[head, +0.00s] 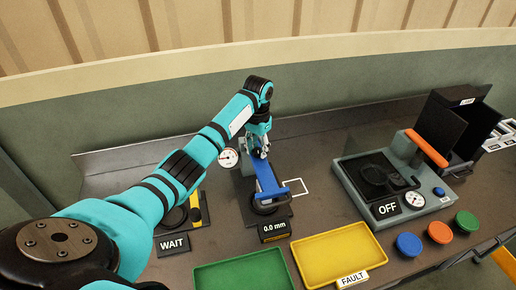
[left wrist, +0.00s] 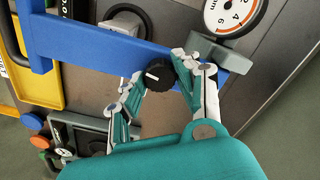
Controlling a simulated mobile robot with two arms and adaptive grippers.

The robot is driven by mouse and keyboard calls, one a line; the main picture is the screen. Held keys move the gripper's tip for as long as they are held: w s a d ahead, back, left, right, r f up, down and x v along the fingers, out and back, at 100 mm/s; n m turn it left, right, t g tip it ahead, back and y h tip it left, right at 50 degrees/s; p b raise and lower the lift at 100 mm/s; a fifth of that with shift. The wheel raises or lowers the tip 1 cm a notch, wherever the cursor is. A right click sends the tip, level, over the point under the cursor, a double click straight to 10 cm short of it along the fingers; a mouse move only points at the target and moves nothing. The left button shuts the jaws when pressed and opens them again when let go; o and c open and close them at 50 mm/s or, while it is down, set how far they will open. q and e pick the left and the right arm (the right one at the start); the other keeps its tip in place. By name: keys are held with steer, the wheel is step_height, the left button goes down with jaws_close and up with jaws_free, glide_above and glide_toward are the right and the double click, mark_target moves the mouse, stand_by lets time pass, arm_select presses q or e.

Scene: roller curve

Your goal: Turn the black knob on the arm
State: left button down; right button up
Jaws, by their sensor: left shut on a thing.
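The blue arm (head: 267,180) reaches forward from a grey stand on the workbench in the head view. It also crosses the left wrist view (left wrist: 85,38) as a blue bar. The black knob (left wrist: 159,75) with a white mark sits on this bar, and the mark points roughly left in that view. My left gripper (head: 260,148) is at the far end of the blue arm, and in the left wrist view its fingers (left wrist: 160,82) are shut on the knob from both sides. The knob is hidden by the gripper in the head view. My right gripper is not in view.
A round dial (head: 228,158) stands left of the stand. A "0.0 mm" display (head: 274,231) and a "WAIT" sign (head: 173,244) are in front. Green (head: 243,274) and yellow (head: 338,256) trays lie nearer. A grey machine with an orange handle (head: 427,148) stands at right.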

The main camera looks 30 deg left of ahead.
mark_target(258, 150)
arm_select(q)
steer(key=c, duration=0.9)
jaws_free()
steer(key=shift+c, duration=0.2)
step_height(258, 150, up, 12)
